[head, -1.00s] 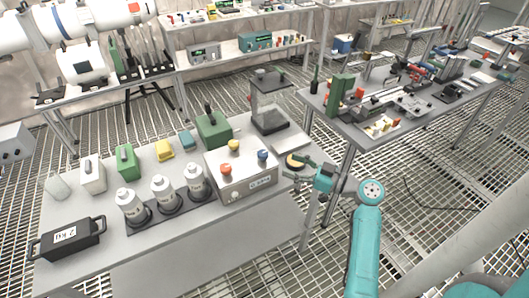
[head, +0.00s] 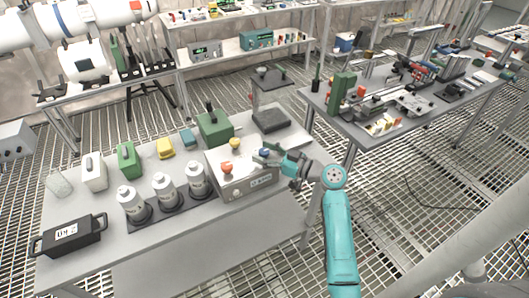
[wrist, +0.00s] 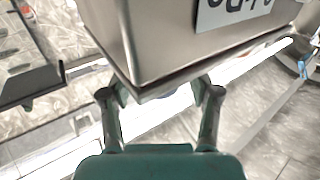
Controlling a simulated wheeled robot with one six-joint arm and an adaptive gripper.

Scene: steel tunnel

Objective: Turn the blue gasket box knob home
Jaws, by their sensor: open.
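The steel gasket box (head: 233,190) stands on the grey bench with an orange knob (head: 226,169), a yellow knob (head: 234,143) and a blue knob (head: 263,153) on top. My gripper (head: 266,153) is at the box's right end, with its fingers by the blue knob and partly covering it. I cannot tell whether they touch it. In the wrist view my gripper (wrist: 160,93) is open, its two fingers spread apart. The box's side and lower corner (wrist: 150,45) fill the upper middle there, with part of its label. The blue knob does not show in the wrist view.
White bottles (head: 165,192) stand in a row left of the box. A green box (head: 214,130) is behind it, and a stand with a dark base (head: 270,121) is behind right. A black 2 KG weight (head: 67,236) sits at the bench's front left.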

